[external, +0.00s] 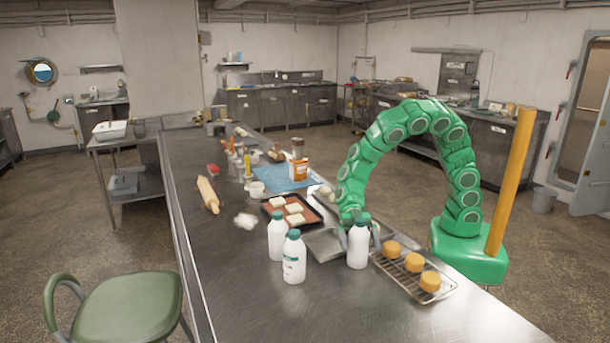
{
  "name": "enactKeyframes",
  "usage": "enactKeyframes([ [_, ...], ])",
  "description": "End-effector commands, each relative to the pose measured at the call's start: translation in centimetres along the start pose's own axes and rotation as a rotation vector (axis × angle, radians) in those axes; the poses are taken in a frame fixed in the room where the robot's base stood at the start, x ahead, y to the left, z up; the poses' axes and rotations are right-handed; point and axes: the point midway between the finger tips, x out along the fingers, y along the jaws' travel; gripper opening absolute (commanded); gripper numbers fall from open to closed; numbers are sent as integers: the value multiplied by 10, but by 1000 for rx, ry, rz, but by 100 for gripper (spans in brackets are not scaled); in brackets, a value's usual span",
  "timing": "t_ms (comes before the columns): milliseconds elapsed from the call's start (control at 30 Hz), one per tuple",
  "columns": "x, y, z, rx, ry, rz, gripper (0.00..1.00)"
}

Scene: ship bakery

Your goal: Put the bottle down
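A white bottle with a green cap (358,249) stands upright in my gripper (359,238), with a finger on each side of its upper part. From this single view I cannot tell whether its base touches the steel counter (235,290) or hangs just above it. Two similar white bottles, one in front (293,262) and one behind (276,242), stand close together on the counter to the left. My green arm arches over from the right side of the counter.
A wire rack (400,278) with three round cakes (414,263) lies just right of the held bottle. A grey metal tray (322,245) is to its left, and a baking tray (270,203) with pale squares lies behind. A rolling pin (208,194) is farther left. The front counter is clear.

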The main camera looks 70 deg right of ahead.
Motion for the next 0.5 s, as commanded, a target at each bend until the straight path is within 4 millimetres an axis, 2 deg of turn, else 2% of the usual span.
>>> enactKeyframes([
  [367,-1,0,-3,0,-1,0,98],
  [500,-11,1,-2,0,0,2,98],
])
